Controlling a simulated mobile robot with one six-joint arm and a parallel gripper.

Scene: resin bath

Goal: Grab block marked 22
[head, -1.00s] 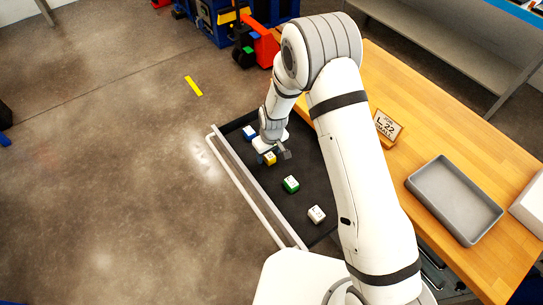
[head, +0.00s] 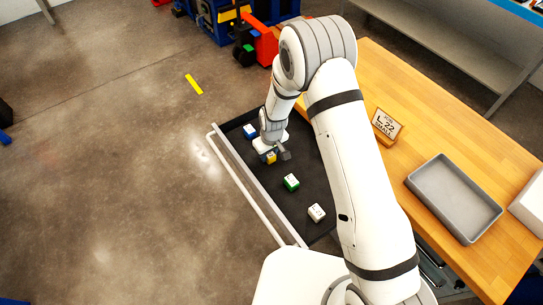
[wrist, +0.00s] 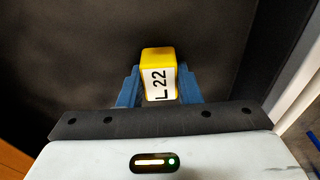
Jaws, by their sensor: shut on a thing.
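The yellow block (wrist: 159,60) has a white label reading "L 22" in the wrist view. It sits between the blue fingers of my gripper (wrist: 159,88), which are shut on its two sides. In the head view the yellow block (head: 270,157) shows at my gripper (head: 272,152), over the black drawer. Whether the block touches the drawer floor is hard to tell. A sign (head: 386,126) with "L 22" on it stands on the wooden bench.
A blue-topped block (head: 250,131), a green block (head: 291,182) and a white block (head: 316,213) lie in the open black drawer (head: 300,155). A grey tray (head: 455,198) is on the wooden bench (head: 430,140), right of my arm.

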